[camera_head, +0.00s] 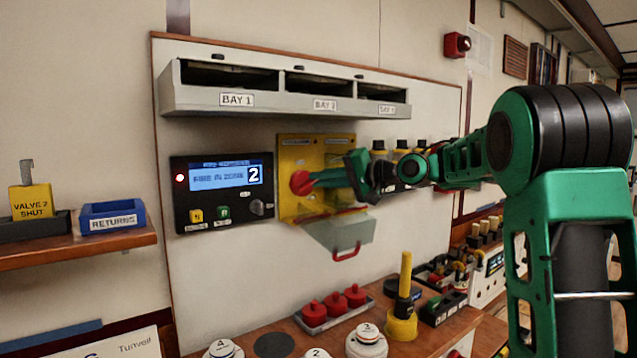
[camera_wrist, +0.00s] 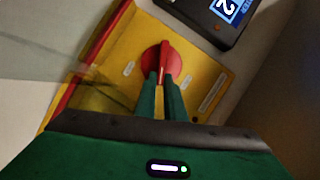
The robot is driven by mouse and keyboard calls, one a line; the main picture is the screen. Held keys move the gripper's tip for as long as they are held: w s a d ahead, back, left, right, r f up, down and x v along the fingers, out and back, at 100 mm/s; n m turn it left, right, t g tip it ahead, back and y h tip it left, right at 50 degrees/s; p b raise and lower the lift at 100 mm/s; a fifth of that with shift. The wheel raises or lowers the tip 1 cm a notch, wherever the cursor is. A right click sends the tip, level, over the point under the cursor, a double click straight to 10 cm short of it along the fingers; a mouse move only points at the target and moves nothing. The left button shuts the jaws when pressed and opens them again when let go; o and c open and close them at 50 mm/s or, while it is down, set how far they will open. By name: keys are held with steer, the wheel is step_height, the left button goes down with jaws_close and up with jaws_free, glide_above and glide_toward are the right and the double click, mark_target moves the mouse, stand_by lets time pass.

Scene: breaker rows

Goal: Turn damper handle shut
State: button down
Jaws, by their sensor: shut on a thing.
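The damper handle is a red rotary knob (camera_head: 301,182) on a yellow plate (camera_head: 288,152) on the wall board. My gripper (camera_head: 314,179) reaches it from the right. In the wrist view the red handle (camera_wrist: 161,58) shows a raised grip bar, and the two green fingertips (camera_wrist: 161,80) are closed on its lower end. The yellow plate (camera_wrist: 121,72) carries small pale labels, too blurred to read. My gripper hides part of the plate in the head view.
A dark panel (camera_head: 222,220) with a lit screen reading zone 2 is just left of the plate. A grey bay shelf (camera_head: 290,103) juts out above. A translucent flap with a red handle (camera_head: 347,252) hangs below. Red-topped pieces (camera_head: 334,303) and a yellow post (camera_head: 405,275) stand on the bench.

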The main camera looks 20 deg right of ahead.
steer(key=shift+d+f+m, duration=0.2)
steer(key=shift+d+m, duration=0.1)
stand_by(0.4)
steer(key=c, duration=1.8)
jaws_free()
steer(key=shift+w, duration=0.1)
steer(key=shift+c, duration=0.2)
steer(key=shift+a, duration=0.1)
steer(key=v, duration=1)
steer(key=shift+s+d, duration=0.25)
steer(key=shift+s, duration=0.05)
